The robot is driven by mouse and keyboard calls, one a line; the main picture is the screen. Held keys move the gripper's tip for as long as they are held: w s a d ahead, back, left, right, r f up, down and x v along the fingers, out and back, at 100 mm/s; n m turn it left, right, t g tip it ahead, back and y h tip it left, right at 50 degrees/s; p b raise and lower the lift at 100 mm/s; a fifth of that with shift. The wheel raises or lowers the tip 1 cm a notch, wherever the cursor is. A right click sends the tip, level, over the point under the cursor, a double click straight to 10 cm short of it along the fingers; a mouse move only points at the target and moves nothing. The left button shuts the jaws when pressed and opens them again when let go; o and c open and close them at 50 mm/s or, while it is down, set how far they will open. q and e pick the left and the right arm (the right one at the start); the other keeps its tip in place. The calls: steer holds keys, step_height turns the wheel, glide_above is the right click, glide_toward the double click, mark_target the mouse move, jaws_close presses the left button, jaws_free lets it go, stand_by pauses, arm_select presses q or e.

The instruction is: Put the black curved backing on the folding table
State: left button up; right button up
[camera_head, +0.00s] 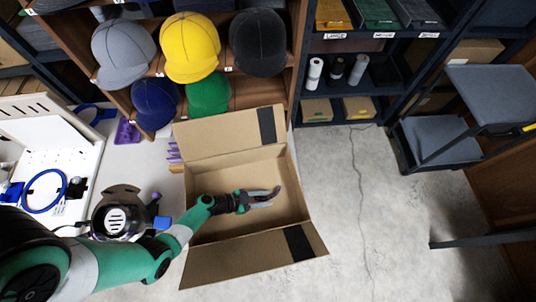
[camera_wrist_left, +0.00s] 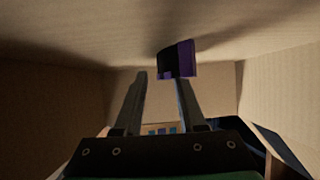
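My left gripper (camera_head: 262,198) reaches into an open cardboard box (camera_head: 210,228) in the head view. Its two fingers are apart, and they also show in the wrist view (camera_wrist_left: 160,82). A small dark piece with a purple side (camera_wrist_left: 178,58) shows at the tip of the right finger in the wrist view. It does not span to the other finger, and I cannot tell whether it is the black curved backing. Grey panels on a dark frame (camera_head: 490,92) stand at the right; I cannot tell whether they are the folding table. My right gripper is out of view.
Box walls and raised flaps (camera_head: 225,138) surround the left gripper. A shelf of caps (camera_head: 190,47) stands behind. A white bench (camera_head: 60,155) with blue parts and a dark round device (camera_head: 122,212) is at the left. Concrete floor (camera_head: 365,205) is clear right of the box.

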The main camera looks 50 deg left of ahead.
mark_target(265, 199)
arm_select(q)
steer(key=shift+w+d+f, duration=0.1)
steer(key=shift+w, duration=0.05)
steer(key=shift+c, duration=0.2)
jaws_close()
step_height(265, 199, up, 10)
steer(key=p, duration=0.5)
steer(key=shift+p, duration=0.3)
